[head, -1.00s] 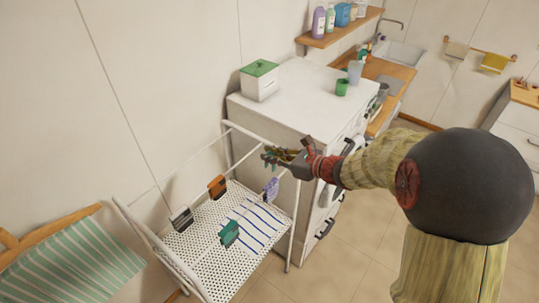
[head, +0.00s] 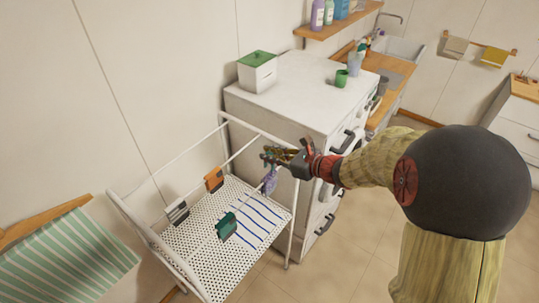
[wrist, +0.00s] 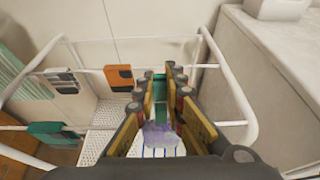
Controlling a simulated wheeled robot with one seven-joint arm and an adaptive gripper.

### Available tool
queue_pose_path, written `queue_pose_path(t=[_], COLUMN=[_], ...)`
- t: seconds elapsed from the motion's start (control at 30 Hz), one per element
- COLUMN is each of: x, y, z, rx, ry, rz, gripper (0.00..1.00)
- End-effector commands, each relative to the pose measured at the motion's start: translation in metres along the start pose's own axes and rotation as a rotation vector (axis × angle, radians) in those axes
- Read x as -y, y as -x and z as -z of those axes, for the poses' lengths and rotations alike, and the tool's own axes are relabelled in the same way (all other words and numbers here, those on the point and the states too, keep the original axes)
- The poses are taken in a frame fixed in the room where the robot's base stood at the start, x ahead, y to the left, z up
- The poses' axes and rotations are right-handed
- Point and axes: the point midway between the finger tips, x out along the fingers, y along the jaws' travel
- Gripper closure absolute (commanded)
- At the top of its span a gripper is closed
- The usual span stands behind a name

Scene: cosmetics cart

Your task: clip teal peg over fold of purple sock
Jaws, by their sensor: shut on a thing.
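My gripper (head: 267,156) is shut on the teal peg, just above the rack's front rail at its right end. In the wrist view the teal peg (wrist: 158,78) shows between the fingertips. The purple sock (head: 270,181) hangs folded over the rail directly under the gripper; it also shows in the wrist view (wrist: 160,136), low between the fingers. The fingers partly hide the peg and the sock's fold. I cannot tell whether the peg touches the fold.
The white rack (head: 150,236) also holds a dark teal cloth (head: 227,226), an orange cloth (head: 214,180) and a grey cloth (head: 178,211) on its rails.

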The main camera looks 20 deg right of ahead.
Motion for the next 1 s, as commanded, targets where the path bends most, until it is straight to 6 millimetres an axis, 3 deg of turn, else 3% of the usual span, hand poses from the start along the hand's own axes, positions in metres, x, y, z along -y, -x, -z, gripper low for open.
queue_pose_path(t=[1.0], x=[-0.001], y=[-0.020], z=[0.054], rx=[0.000], ry=[-0.001], rz=[0.000], gripper=[1.00])
